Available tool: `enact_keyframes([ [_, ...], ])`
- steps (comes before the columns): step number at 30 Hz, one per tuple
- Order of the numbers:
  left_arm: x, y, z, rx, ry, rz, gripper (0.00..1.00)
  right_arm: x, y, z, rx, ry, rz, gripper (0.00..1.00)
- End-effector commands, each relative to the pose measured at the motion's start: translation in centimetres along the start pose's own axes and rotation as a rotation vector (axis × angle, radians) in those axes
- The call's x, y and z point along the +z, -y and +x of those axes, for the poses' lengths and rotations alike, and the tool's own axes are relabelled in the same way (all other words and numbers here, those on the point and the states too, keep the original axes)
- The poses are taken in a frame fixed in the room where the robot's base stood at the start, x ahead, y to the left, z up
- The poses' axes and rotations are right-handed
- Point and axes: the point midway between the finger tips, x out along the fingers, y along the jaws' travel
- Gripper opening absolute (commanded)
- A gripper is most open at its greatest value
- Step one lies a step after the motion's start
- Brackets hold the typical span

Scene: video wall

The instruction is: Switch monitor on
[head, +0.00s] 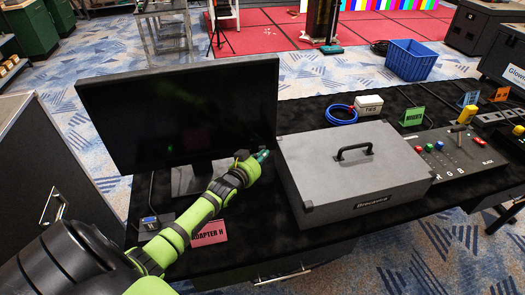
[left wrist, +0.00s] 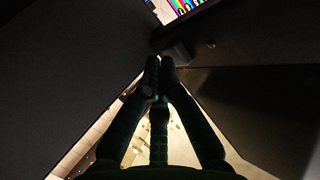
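The monitor (head: 180,110) stands on the black-topped desk with a dark screen facing me, showing only a faint green reflection. Its stand (head: 192,178) is partly behind my arm. My left arm reaches across in front of the stand. My left gripper (head: 262,156) is at the monitor's lower right corner; contact cannot be told. In the left wrist view its fingertips (left wrist: 159,62) are together with nothing seen between them. A small round knob-like part (left wrist: 211,43) shows on a dark surface just beyond and right of them. My right gripper is not in view.
A grey case (head: 350,185) with a black handle lies right of my gripper. A pink ADAPTER H card (head: 209,233) lies below my forearm. A blue cable (head: 341,115), white box (head: 368,105) and control panel (head: 455,150) are farther right. A blue crate (head: 411,60) is behind.

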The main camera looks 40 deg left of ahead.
Motion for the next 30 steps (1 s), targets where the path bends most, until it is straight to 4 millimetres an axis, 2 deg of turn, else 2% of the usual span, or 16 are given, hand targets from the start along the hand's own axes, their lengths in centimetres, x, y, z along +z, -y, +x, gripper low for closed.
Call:
enact_keyframes([
  [10, -0.1, 0.1, 0.1, 0.000, 0.000, 0.000, 0.00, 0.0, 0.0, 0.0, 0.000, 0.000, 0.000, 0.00],
  [18, -0.2, -0.6, -0.7, 0.000, 0.000, -0.001, 0.00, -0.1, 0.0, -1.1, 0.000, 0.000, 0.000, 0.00],
  [26, 0.0, -0.7, -0.7, 0.000, 0.000, 0.000, 0.00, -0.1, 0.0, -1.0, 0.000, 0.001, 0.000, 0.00],
  [30, -0.1, -1.1, -1.1, 0.001, 0.001, -0.001, 0.00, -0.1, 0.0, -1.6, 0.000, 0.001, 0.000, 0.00],
])
